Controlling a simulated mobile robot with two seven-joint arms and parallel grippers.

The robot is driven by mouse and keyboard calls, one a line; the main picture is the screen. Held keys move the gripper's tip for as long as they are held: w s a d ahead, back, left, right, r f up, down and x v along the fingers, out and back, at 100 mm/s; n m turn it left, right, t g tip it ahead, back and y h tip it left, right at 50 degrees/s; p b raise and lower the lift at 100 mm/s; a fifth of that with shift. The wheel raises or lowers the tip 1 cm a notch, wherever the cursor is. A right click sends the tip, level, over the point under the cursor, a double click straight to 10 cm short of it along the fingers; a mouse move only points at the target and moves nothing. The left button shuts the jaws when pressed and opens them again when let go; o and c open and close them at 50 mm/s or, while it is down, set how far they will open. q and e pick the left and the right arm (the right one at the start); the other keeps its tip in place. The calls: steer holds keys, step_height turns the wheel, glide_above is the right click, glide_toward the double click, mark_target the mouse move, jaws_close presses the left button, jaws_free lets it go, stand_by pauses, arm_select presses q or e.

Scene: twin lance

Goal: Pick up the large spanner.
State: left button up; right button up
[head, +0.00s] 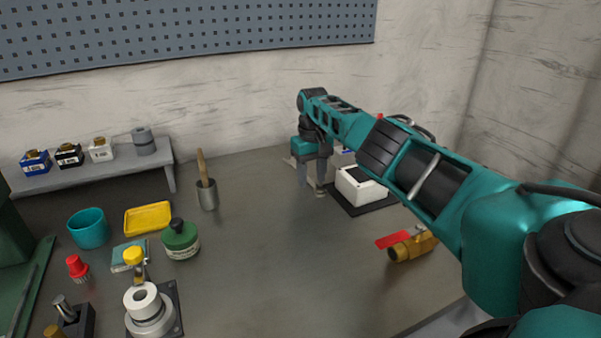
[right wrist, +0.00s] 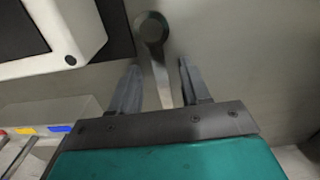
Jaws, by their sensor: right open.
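A long tool, which looks like the large spanner, lies on the bench in the right wrist view (right wrist: 162,82). It has a dark round end at the top and a pale shank running down between my fingers. My right gripper (head: 312,188) points down at the bench, open, with a finger on each side of the shank (right wrist: 160,88). I see a gap on both sides. My left gripper is not in view.
A white device (head: 352,186) on a dark mat stands close to the right of my gripper. A brass valve with a red handle (head: 405,245) lies nearer. A pot with a wooden handle (head: 206,193) stands left. The bench between is clear.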

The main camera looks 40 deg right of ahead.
steer(key=shift+c, duration=0.4)
jaws_close()
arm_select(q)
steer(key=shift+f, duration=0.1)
arm_select(e)
steer(key=shift+r, duration=0.1)
arm_select(q)
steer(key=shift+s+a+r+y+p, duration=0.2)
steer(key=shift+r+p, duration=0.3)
steer(key=shift+p, duration=0.35)
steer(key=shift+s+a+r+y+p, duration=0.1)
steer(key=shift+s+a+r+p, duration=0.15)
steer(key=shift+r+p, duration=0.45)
arm_select(e)
step_height(320, 180, up, 20)
